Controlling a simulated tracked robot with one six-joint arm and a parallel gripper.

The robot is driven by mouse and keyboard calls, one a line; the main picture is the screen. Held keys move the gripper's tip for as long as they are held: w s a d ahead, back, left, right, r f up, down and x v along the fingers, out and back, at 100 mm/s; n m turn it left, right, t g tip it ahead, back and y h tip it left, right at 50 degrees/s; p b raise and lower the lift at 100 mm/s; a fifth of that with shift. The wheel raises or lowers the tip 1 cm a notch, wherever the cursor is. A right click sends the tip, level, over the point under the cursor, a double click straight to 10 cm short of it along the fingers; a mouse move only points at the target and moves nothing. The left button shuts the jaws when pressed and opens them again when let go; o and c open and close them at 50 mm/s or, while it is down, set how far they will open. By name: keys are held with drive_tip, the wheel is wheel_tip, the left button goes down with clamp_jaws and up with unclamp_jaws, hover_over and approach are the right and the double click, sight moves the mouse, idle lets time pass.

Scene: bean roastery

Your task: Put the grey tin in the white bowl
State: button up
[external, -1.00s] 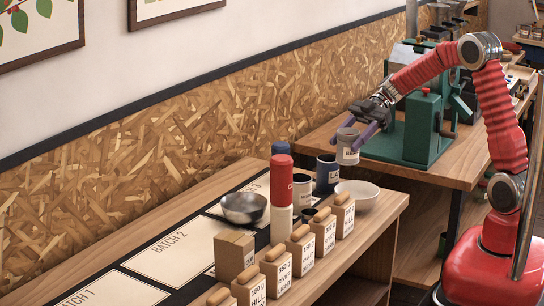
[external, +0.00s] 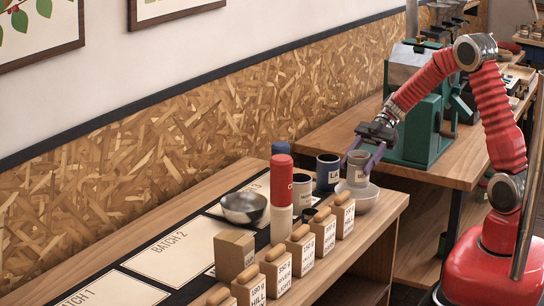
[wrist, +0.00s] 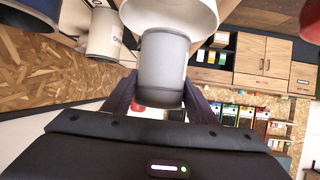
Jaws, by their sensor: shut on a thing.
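The grey tin (external: 358,169) has a pale label and is upright between the purple fingers of my gripper (external: 362,158), which is shut on it. The white bowl (external: 364,197) stands near the right end of the shelf top, and the tin is over it in the external view. The tin's lower edge overlaps the bowl, and I cannot tell whether they touch. In the wrist view the grey tin (wrist: 163,60) fills the middle between the fingers (wrist: 158,98), with the white bowl (wrist: 168,14) just beyond it.
A dark blue tin (external: 327,172) stands just left of the bowl. A white tin (external: 302,188), a red-topped cylinder (external: 281,190), a metal bowl (external: 243,208) and several wood-topped boxes (external: 344,214) stand close by. A green machine (external: 418,120) is on the table behind.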

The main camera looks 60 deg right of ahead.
sight(357, 185)
drive_tip(key=shift+f, duration=1.7)
drive_tip(key=shift+f, duration=1.9)
drive_tip(key=o, duration=0.8)
drive_tip(key=v, duration=1.2)
drive_tip(key=shift+a+r, duration=0.1)
